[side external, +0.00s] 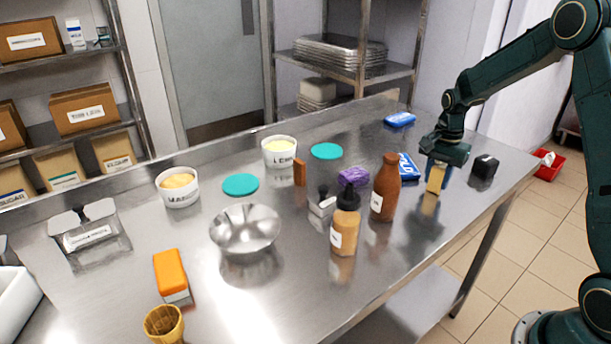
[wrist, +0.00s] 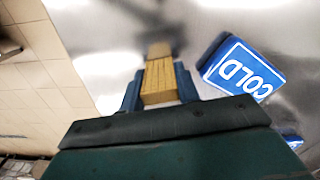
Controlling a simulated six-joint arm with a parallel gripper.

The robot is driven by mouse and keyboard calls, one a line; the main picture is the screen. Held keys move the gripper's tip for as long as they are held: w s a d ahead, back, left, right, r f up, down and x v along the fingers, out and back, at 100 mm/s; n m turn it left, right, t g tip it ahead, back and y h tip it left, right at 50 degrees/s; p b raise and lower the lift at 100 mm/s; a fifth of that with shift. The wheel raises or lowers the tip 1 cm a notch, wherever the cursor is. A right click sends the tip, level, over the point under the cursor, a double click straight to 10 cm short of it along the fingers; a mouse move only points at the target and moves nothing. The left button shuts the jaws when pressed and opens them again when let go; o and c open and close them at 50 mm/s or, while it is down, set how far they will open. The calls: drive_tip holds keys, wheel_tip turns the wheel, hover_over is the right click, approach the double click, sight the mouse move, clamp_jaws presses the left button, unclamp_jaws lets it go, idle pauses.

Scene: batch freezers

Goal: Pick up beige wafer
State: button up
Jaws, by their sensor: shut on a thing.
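The beige wafer (side external: 436,179) is a small tan block with a ridged face. It is between the fingers of my gripper (side external: 437,172), at the right end of the steel table. In the wrist view the wafer (wrist: 160,81) sits between the two blue fingers of my gripper (wrist: 160,85), which is shut on it. Its reflection shows below it on the shiny top. I cannot tell for sure whether its lower end touches the table.
A blue COLD pack (wrist: 243,70) lies close beside the gripper; it also shows in the side view (side external: 408,167). A brown bottle (side external: 385,188) stands to the left, a black block (side external: 483,171) to the right. The table's (side external: 455,215) front edge is near.

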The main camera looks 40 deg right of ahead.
sight(440, 168)
wheel_tip(440, 168, up, 20)
idle(0.7)
idle(0.5)
